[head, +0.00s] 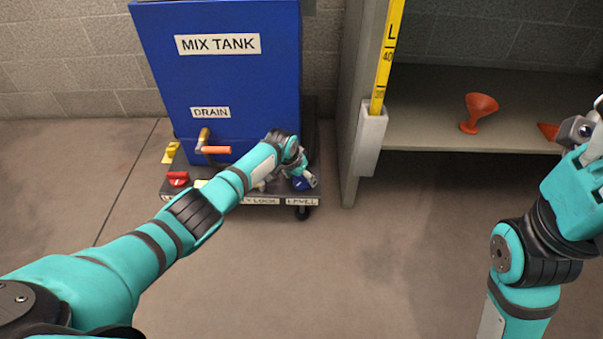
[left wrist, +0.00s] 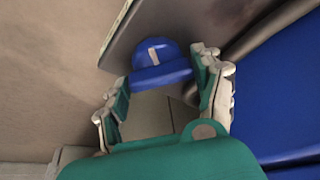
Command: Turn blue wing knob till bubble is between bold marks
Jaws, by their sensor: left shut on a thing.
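The blue wing knob (head: 300,184) is at the front right corner of the cart, above the "LEVEL" label (head: 302,201). My left gripper (head: 303,176) reaches down to it from the left. In the left wrist view the knob (left wrist: 160,70) has a pale stripe on top and sits between the two fingers of my left gripper (left wrist: 163,75), which is shut on it. No bubble or bold marks can be made out in either view. My right gripper (head: 582,130) is raised at the right edge, partly cut off; its jaw opening is unclear.
A red knob (head: 178,178) and a yellow knob (head: 171,152) are at the cart's left. A grey shelf (head: 440,110) with orange funnels (head: 480,110) stands right.

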